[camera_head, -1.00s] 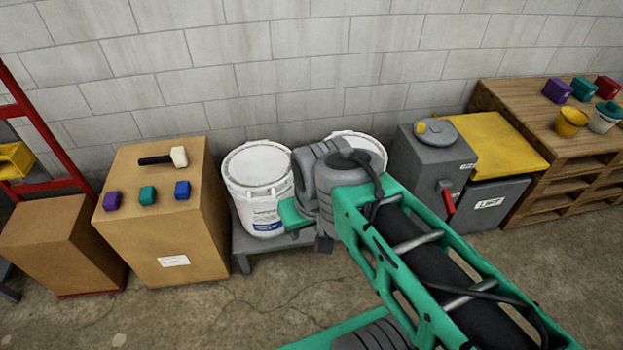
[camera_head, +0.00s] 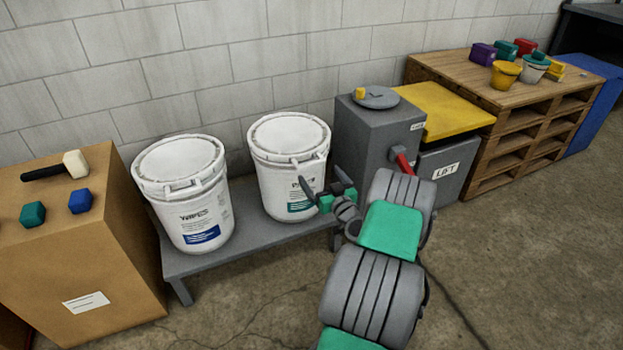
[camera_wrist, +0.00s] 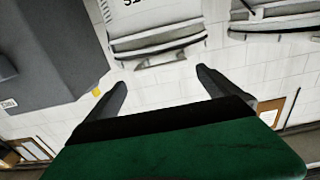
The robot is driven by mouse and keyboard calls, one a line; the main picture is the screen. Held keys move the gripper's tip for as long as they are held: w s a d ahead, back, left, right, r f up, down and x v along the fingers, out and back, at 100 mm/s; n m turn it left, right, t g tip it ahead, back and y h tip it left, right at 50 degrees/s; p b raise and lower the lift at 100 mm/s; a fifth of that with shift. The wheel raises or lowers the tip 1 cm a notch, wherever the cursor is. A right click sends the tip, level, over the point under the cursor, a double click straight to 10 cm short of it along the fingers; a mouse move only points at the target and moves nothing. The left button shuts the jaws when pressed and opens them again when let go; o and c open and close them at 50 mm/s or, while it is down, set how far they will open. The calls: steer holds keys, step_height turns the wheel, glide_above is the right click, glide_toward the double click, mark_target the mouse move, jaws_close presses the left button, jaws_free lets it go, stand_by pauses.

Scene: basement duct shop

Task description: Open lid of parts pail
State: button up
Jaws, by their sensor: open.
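The parts pail (camera_head: 280,175) is a white bucket with a green-banded label, upright on a low grey bench. Its white lid (camera_head: 290,134) lies flat and closed on top, with a tab at the front rim. My gripper (camera_head: 320,168) is open and empty at the front right of this pail, close to its label side. In the wrist view, which looks upside down, the pail (camera_wrist: 150,18) and its rim tab (camera_wrist: 165,60) show just beyond my open fingers (camera_wrist: 163,77). Part of the pail's label is hidden behind a finger.
A second white pail (camera_head: 190,205) with a blue-banded label stands left on the bench (camera_head: 240,245). A grey box (camera_head: 375,128) with a red lever stands close on the right, beside a yellow-lidded bin (camera_head: 450,110). A cardboard box (camera_head: 80,250) stands at the left.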

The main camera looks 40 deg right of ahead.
mark_target(312, 165)
steer(key=x, duration=0.7)
steer(key=shift+w+d+r, duration=0.1)
steer(key=shift+w+r, duration=0.05)
steer(key=shift+w, duration=0.1)
steer(key=shift+c, duration=0.3)
